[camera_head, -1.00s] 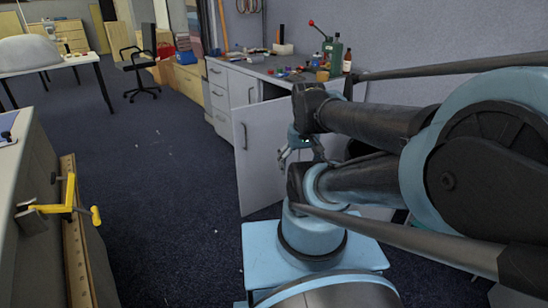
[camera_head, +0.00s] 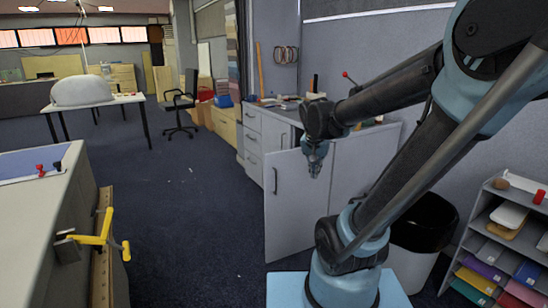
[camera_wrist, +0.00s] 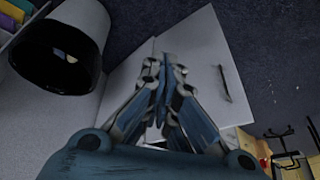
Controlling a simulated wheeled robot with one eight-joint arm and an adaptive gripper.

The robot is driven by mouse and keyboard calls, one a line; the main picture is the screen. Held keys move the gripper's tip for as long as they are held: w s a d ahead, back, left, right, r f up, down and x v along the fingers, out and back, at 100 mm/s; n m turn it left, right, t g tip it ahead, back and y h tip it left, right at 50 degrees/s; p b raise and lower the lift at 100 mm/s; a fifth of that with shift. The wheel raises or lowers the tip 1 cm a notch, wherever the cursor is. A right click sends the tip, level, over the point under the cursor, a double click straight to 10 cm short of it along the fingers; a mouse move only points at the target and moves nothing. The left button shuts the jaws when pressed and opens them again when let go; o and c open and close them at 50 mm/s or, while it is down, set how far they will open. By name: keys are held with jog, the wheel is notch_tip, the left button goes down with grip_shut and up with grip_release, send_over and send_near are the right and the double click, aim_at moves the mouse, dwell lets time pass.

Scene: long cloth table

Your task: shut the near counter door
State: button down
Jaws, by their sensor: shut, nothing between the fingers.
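The near counter door (camera_head: 291,215) is a pale grey panel standing open, swung out from the counter (camera_head: 366,160), with a dark bar handle (camera_head: 275,181) near its left edge. My gripper (camera_head: 315,173) is shut and empty, pointing down over the upper right part of the door in the head view. In the wrist view the shut fingertips (camera_wrist: 167,58) lie over the pale panels, left of the door (camera_wrist: 208,65) and its handle (camera_wrist: 224,83). I cannot tell whether they touch the door. My arm hides part of the counter.
A black-topped bin (camera_head: 424,222) stands right of the counter, beside a shelf rack (camera_head: 505,240) with coloured items. A workbench with a yellow clamp (camera_head: 98,240) is at the left. An office chair (camera_head: 181,103) stands farther back.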

jog(key=w+a+r+m+t, duration=0.1)
jog(key=w+a+m, duration=0.15)
jog(key=w, duration=0.35)
jog(key=w+a+r+m+t, duration=0.1)
jog(key=w+a, duration=0.3)
jog(key=w, duration=0.2)
jog(key=m+t, duration=0.1)
jog(key=m, duration=0.2)
send_near(275, 155)
notch_tip(275, 155, down, 6)
jog(key=s+d, duration=0.1)
jog(key=d, duration=0.1)
jog(key=w, duration=0.1)
jog(key=w+a, duration=0.1)
jog(key=shift+w, duration=0.35)
jog(key=shift+w+a, duration=0.3)
jog(key=shift+w, duration=0.3)
jog(key=shift+w+d+h, duration=0.1)
jog(key=shift+h, duration=0.2)
